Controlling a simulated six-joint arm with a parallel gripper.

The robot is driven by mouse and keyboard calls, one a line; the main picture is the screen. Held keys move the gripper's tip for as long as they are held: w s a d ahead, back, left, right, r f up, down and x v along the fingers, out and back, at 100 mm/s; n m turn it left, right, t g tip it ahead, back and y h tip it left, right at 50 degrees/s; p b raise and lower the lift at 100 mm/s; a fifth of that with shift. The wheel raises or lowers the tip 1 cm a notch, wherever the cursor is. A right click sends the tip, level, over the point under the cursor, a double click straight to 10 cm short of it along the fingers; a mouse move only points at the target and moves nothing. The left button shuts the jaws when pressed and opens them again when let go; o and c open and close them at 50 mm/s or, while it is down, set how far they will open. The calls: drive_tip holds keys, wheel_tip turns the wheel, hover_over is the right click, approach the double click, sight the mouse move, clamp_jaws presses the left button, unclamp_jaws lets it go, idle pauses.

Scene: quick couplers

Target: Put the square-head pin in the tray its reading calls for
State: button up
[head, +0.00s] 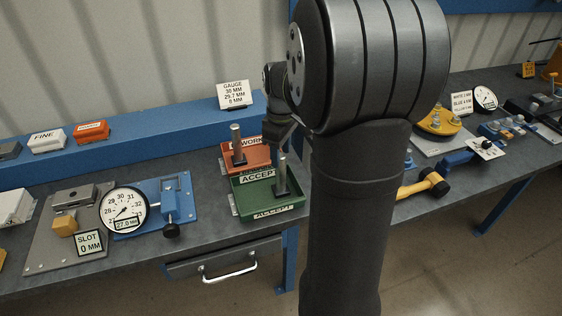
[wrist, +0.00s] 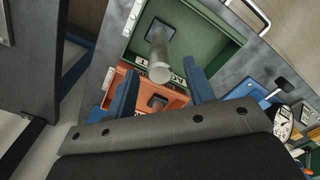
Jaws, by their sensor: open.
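A grey pin (head: 282,175) stands upright on a dark square head in the green ACCEPT tray (head: 268,202). It also shows in the wrist view (wrist: 159,55), its free end appearing between my fingertips. A second grey pin (head: 237,142) stands in the orange REWORK tray (head: 227,158) behind; I cannot tell its head shape well. My gripper (wrist: 163,72) is open, with blue fingers apart and nothing held, above the trays. In the head view my arm hides part of it. The dial gauge (head: 124,208) has a display that seems to read 27.0 MM.
A GAUGE card (head: 235,95) stands on the blue shelf, listing 30, 29.7 and 0 MM. A SLOT 0 MM card (head: 89,243) stands before the gauge plate. FINE (head: 47,141) and orange (head: 91,131) blocks sit on the shelf. A yellow mallet (head: 428,183) lies right of my arm.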

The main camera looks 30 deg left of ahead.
wheel_tip(320, 180, up, 8)
drive_tip(key=shift+f, duration=0.25)
drive_tip(key=shift+f, duration=4.4)
